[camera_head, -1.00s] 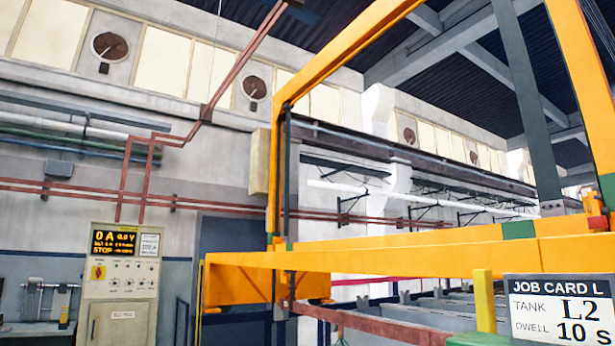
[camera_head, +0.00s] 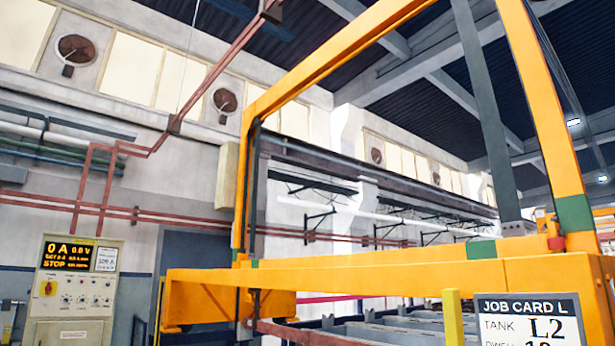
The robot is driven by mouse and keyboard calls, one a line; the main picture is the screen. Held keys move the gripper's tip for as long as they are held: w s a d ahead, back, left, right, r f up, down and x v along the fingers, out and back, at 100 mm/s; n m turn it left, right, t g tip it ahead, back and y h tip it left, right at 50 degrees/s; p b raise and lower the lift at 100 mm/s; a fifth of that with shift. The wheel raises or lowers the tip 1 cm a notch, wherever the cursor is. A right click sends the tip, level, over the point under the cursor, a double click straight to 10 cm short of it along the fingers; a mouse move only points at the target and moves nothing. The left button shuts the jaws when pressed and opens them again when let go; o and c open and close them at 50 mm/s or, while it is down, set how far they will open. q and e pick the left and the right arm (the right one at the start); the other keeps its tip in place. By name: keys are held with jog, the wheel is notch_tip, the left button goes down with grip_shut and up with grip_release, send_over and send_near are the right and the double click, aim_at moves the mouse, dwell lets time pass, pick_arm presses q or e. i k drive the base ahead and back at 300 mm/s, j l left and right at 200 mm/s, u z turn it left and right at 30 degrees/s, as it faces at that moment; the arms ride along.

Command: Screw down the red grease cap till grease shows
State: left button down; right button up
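Neither of my grippers is in view.
A yellow gantry frame (camera_head: 400,278) spans the middle and right. A job card (camera_head: 530,318) reading tank L2 stands at the lower right beside a yellow post (camera_head: 453,318). A control cabinet (camera_head: 75,285) stands at the left wall. Grey tank rails (camera_head: 385,331) run below the beam.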

aim_at(557, 242)
jog(key=i+l, duration=0.15)
jog(key=l, duration=0.35)
jog(key=i+l+u, duration=0.1)
jog(key=l, duration=0.4)
jog(key=i+l, duration=0.15)
jog(key=l, duration=0.35)
jog(key=i+l+u, duration=0.1)
jog(key=l, duration=0.4)
